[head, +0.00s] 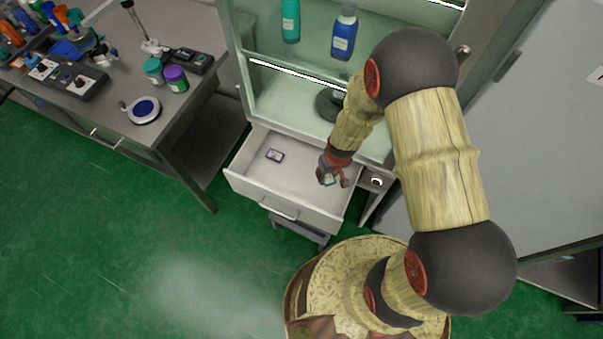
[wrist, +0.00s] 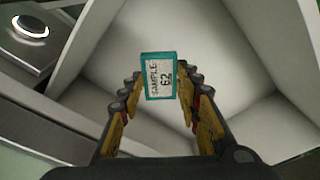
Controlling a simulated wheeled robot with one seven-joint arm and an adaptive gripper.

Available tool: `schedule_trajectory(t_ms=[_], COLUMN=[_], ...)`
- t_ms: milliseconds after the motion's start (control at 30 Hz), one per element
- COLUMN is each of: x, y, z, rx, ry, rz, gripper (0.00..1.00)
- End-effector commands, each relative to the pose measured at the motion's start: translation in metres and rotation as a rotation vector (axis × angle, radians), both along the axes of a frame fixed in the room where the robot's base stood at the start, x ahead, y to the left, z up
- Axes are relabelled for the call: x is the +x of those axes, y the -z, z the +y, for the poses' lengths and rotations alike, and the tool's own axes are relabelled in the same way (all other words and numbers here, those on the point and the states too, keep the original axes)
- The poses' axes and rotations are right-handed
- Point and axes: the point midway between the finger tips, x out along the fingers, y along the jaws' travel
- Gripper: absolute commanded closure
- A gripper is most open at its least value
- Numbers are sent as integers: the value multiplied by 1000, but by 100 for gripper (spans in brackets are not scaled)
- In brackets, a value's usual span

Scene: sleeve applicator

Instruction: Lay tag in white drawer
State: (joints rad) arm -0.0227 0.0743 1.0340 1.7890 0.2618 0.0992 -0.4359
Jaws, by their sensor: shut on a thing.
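The tag (wrist: 160,78) is a small white card with a teal frame, printed "SAMPLE 62". My gripper (wrist: 157,100) is shut on it, with the tag between its fingertips. In the head view, my gripper (head: 331,180) is at the right end of the open white drawer (head: 312,219), above its floor, and a bit of the tag's teal edge shows there. In the wrist view, the pale drawer interior (wrist: 215,65) lies behind the tag. I cannot tell the exact gap between tag and drawer floor.
A small purple-framed tag (head: 275,155) lies in the left part of the drawer. The drawer's middle is bare. A glass cabinet with a teal bottle (head: 290,20) and a blue bottle (head: 344,32) stands above. A cluttered bench (head: 175,120) is at the left.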

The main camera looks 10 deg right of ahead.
Motion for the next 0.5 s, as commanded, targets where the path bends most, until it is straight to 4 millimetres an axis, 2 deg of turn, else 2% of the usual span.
schedule_trajectory(t_ms=[433, 500], x=[46, 52], y=[30, 43], z=[47, 54], rx=[0, 0], ry=[-4, -4], rz=[2, 3], gripper=[92, 92])
